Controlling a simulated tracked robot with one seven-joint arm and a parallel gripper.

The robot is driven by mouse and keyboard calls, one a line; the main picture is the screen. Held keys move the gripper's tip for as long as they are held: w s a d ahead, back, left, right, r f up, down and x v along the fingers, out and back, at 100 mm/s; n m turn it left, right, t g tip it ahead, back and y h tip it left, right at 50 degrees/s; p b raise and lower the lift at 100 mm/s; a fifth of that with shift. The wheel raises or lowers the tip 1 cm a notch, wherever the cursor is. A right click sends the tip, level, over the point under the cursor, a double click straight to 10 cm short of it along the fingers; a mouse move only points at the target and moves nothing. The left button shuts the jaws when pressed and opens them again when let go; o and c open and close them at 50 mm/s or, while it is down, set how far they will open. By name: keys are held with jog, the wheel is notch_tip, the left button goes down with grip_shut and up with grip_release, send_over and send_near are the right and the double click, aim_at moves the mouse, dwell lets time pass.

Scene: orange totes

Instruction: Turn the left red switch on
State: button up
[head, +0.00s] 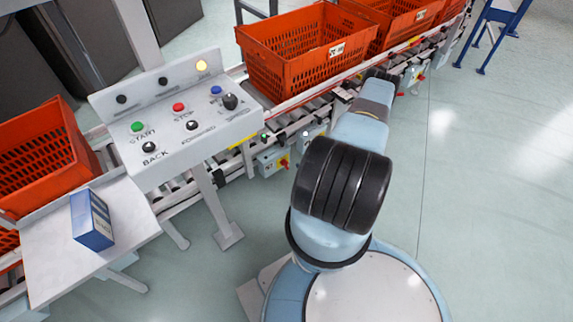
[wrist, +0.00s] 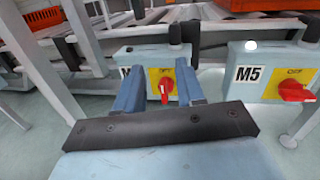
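The left red switch (wrist: 166,86) sits on a yellow plate on a grey box (wrist: 150,58) in the wrist view. Its handle looks roughly upright; the lettering above it is too small to read surely. The box's label is mostly hidden behind a finger. My gripper (wrist: 159,75) is open, its two blue fingers apart, one on each side of the switch in the picture. Nothing is held, and I cannot tell whether a finger touches the switch. A second red switch (wrist: 295,91) is on the box marked M5 (wrist: 245,73) to the right.
The conveyor (head: 300,100) carries orange totes (head: 300,50) behind the switch boxes. Clear floor (head: 490,150) lies to the right.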

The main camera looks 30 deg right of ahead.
aim_at(288, 164)
jog(key=s+a+f+m+h, duration=0.2)
jog(key=s+f+m+h, duration=0.1)
jog(key=s+f, duration=0.3)
jog(key=w, duration=0.5)
jog(key=w+a, duration=0.1)
jog(key=w, duration=0.8)
jog(key=shift+w+a+f, duration=0.25)
jog(key=shift+w+f, duration=0.1)
jog(key=shift+w, duration=0.05)
grip_shut()
jog(key=shift+a, duration=0.2)
jog(key=shift+d, duration=0.15)
